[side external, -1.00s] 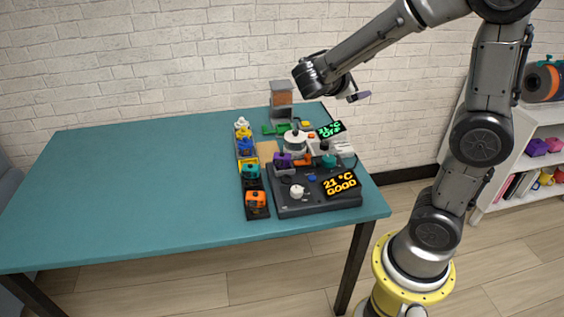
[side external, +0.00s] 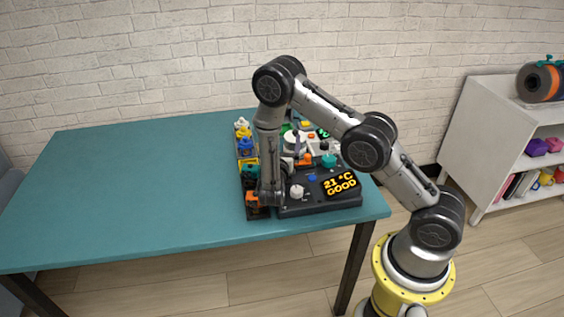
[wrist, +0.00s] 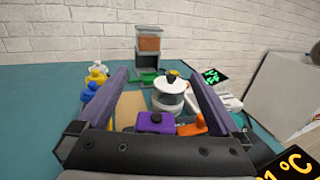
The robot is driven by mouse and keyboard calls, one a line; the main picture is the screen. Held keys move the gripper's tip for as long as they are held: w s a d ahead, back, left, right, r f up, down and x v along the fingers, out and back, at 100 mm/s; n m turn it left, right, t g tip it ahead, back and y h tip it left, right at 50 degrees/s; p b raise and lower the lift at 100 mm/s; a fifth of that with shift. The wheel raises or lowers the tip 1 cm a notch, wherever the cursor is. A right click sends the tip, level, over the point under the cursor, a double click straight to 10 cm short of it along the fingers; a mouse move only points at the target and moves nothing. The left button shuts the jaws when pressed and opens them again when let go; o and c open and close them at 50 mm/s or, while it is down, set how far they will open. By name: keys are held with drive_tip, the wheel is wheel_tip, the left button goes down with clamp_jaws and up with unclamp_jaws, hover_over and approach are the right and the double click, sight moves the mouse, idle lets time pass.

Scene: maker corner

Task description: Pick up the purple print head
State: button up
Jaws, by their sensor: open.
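The purple print head (wrist: 156,122) shows in the wrist view, low in the middle, between the two long dark purple-grey fingers of my gripper (wrist: 160,76). The fingers are wide apart with nothing clamped between them. The lower part of the print head is hidden behind the dark body of my gripper. In the side external view my arm reaches down over the front of the black rack and covers the place of the purple print head, so I cannot make it out there.
An orange tool (wrist: 191,126) lies just right of the print head. A white round pot (wrist: 168,97) stands behind. A lit display (side external: 340,184) is at the right. The table's left side (side external: 130,190) is clear.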

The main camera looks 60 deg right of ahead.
wheel_tip(320, 180, down, 2)
drive_tip(key=shift+f, duration=0.1)
wheel_tip(320, 180, down, 5)
drive_tip(key=shift+r, duration=0.2)
drive_tip(key=shift+r+x, duration=0.2)
drive_tip(key=shift+x, duration=1.3)
clamp_jaws()
drive_tip(key=shift+r, duration=0.15)
